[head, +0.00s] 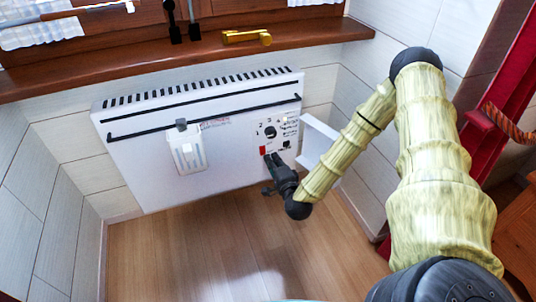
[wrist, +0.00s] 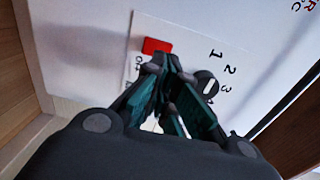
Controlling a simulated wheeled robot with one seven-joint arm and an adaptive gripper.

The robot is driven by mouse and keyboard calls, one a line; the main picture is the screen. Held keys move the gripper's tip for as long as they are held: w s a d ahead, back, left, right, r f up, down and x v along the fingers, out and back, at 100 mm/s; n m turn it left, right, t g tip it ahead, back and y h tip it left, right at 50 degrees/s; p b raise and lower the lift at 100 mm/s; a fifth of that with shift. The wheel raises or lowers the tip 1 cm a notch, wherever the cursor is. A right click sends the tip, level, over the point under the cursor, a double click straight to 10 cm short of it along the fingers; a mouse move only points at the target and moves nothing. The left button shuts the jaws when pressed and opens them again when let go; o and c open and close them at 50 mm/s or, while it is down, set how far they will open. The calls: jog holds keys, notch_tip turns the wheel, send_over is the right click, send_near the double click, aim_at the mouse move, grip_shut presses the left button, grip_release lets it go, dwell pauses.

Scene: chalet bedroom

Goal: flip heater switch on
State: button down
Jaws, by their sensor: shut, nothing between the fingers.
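The heater (head: 150,165) is a white wall panel under the window sill. On its right end is a control panel with a black round dial (head: 270,131), numbers beside it, and a red switch (head: 291,150). In the wrist view the red switch (wrist: 157,46) lies just beyond and left of my fingertips, and the dial (wrist: 206,82) is to their right, partly hidden. My gripper (head: 270,160) is shut and empty, its tips close to the control panel just below the dial. It also shows in the wrist view (wrist: 168,68). Whether the tips touch the panel cannot be told.
A white box (head: 187,151) hangs on the heater's front. A white flap (head: 318,140) sticks out at its right end. Brass-coloured hardware (head: 246,37) lies on the wooden sill (head: 190,57). The floor (head: 190,250) below is clear.

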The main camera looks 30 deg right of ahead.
jog(key=v, duration=0.4)
jog(key=shift+f, duration=0.1)
jog(key=shift+d, duration=0.1)
dwell(0.4)
